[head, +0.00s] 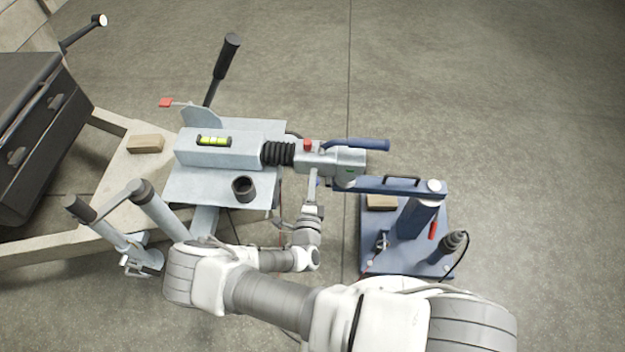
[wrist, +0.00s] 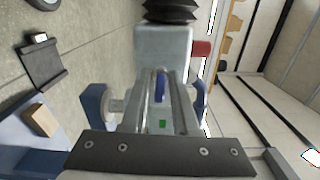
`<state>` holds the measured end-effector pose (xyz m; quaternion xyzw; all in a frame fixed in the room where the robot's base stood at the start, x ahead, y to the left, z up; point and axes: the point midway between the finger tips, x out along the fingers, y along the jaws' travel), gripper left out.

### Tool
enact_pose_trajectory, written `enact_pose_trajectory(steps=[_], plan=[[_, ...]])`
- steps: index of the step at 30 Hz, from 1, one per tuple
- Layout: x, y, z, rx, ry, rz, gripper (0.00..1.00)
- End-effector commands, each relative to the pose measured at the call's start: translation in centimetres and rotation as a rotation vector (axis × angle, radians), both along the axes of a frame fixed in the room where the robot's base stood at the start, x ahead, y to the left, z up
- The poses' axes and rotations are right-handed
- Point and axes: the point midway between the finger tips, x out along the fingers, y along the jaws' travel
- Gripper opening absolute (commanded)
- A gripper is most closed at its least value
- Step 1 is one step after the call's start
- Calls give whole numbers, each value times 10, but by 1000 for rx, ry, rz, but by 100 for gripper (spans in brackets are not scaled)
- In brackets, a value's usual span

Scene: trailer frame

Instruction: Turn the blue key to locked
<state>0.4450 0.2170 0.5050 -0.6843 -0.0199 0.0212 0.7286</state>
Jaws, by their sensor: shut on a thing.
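The blue key (wrist: 160,82) sits between the two fingers of my gripper (wrist: 164,86) in the wrist view, at the grey coupling housing (wrist: 163,48). The fingers are shut on it. In the head view, my gripper (head: 313,178) reaches up to the near side of the coupling (head: 348,159), and only a small bit of blue shows beside the fingertips. A small green mark (wrist: 162,124) shows below the key in the wrist view. Most of the key and its lock are hidden by the fingers, so its exact angle is unclear.
A blue lever (head: 355,144) and a red knob (head: 307,145) are on top of the coupling. Black bellows (head: 277,153) join it to the grey plate (head: 210,190). A blue stand (head: 405,255) is close on the right. Open floor (head: 480,90) lies beyond.

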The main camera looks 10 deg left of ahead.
Motion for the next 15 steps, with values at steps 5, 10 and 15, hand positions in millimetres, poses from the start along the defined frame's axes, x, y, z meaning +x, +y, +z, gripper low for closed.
enact_pose_trajectory(steps=[5, 10, 15], plan=[[0, -2, -1, -56, -2, -3, 0], [0, -2, -1, -77, -4, -4, 0], [1, -2, 0, -81, -4, -4, 0]])
